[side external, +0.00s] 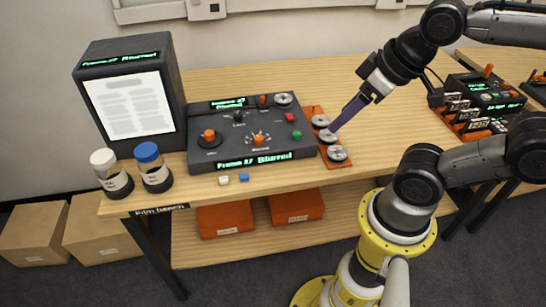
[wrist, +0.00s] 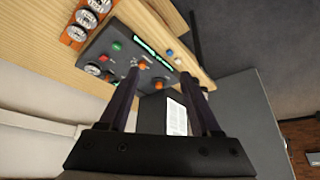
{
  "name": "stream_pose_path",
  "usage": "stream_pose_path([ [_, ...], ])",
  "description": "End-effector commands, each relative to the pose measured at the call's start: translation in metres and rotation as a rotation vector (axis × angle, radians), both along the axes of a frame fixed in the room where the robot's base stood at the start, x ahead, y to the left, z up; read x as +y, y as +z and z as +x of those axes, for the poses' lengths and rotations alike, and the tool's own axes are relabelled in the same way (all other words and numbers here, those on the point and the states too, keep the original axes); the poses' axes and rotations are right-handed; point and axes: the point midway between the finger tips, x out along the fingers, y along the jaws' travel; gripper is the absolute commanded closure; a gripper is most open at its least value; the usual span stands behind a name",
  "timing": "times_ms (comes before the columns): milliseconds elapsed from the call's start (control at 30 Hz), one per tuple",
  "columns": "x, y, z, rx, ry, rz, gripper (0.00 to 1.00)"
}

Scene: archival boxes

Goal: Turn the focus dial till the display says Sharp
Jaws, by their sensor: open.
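The dark grey console (side external: 235,148) stands on the bench, and it also shows in the wrist view (wrist: 128,60). An orange dial (side external: 209,136) is on its left and another orange dial (side external: 258,140), ringed by marks, is at its centre. I cannot read which is labelled focus. The front display (side external: 252,160) reads "Frame 17 Blurred" in green. The viewer box (side external: 128,62) at left also reads Blurred above its page of text (side external: 128,105). My gripper (side external: 334,131) is open and empty, right of the console by the orange reel tray, touching neither dial. Its two fingers stand apart in the wrist view (wrist: 161,78).
The orange tray (side external: 334,164) holds reels beside the console. Two jars, white-capped (side external: 103,158) and blue-capped (side external: 147,152), stand at front left. Small white and blue blocks (side external: 244,177) lie before the console. Another console (side external: 487,95) is at right. Bench behind the console is clear.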

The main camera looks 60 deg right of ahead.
Motion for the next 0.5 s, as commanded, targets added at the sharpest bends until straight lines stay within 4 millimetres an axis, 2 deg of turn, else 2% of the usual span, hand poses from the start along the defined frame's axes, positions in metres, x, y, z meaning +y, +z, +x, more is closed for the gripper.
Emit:
stream_pose_path([
  [500, 0.0, 0.0002, -0.0001, 0.001, 0.019, -0.01, 0.36],
])
